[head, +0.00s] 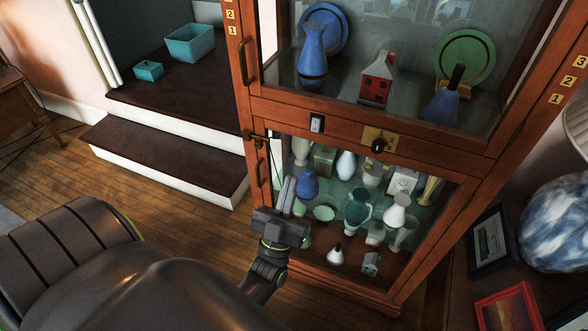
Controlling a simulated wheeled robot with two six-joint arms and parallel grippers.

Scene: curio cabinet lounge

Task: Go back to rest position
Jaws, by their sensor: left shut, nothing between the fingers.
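My left gripper (290,184) is shut and empty. It points up in front of the lower glass section of the wooden curio cabinet (280,112), near that section's left side. In this view it overlaps the blue and green vases behind it; I cannot tell how far it is from the glass. My left forearm comes up from the bottom of the picture. My right gripper is not in view.
The cabinet's upper section holds a blue vase (312,58), a red house (376,80) and a green plate (464,58). Dark steps (165,150) with teal boxes (190,43) stand at left. Picture frames (508,308) and a blue-white vase (555,225) are at right. Wooden floor (60,185) is clear at left.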

